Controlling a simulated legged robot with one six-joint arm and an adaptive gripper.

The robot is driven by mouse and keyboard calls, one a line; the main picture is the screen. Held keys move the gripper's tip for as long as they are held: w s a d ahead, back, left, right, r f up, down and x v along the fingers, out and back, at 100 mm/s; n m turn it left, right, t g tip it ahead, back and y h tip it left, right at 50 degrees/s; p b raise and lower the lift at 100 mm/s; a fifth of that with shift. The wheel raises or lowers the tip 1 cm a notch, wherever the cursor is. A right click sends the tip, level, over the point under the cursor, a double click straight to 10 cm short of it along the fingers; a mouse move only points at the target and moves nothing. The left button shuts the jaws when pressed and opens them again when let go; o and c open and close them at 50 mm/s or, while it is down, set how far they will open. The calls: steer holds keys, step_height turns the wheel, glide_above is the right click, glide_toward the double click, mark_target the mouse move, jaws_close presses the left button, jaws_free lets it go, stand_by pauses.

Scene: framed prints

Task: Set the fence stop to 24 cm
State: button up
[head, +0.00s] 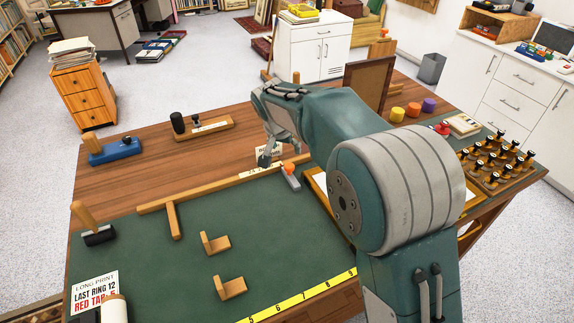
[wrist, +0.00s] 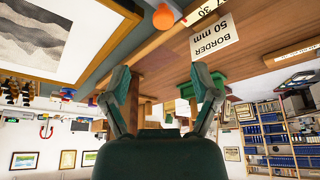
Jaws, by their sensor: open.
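The wooden fence (head: 215,187) runs along the back of the green mat, with a pale scale strip on its right part. A grey stop with an orange knob (head: 289,167) sits at the fence's right part. The knob also shows at the top of the wrist view (wrist: 163,17), beside scale figures that include 30. The stop's exact reading is not legible. My gripper (head: 281,150) is open and empty, above and just behind the fence near the stop. Its two spread fingers show in the wrist view (wrist: 163,80), apart from the knob.
A "BORDER 50 mm" card (wrist: 212,38) stands close to my gripper. A yellow ruler (head: 300,297) edges the mat's front. Wooden blocks (head: 215,243) lie on the mat. A blue tool (head: 115,151) stands at the back left. My arm hides the table's right middle.

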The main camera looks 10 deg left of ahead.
mark_target(289, 166)
steer(key=x, duration=1)
steer(key=shift+w+a+f, duration=0.15)
steer(key=shift+a+f, duration=0.2)
steer(key=shift+a, duration=0.05)
steer(key=shift+w+d+f, duration=0.2)
steer(key=shift+f, duration=0.2)
steer(key=shift+d, duration=0.1)
jaws_close()
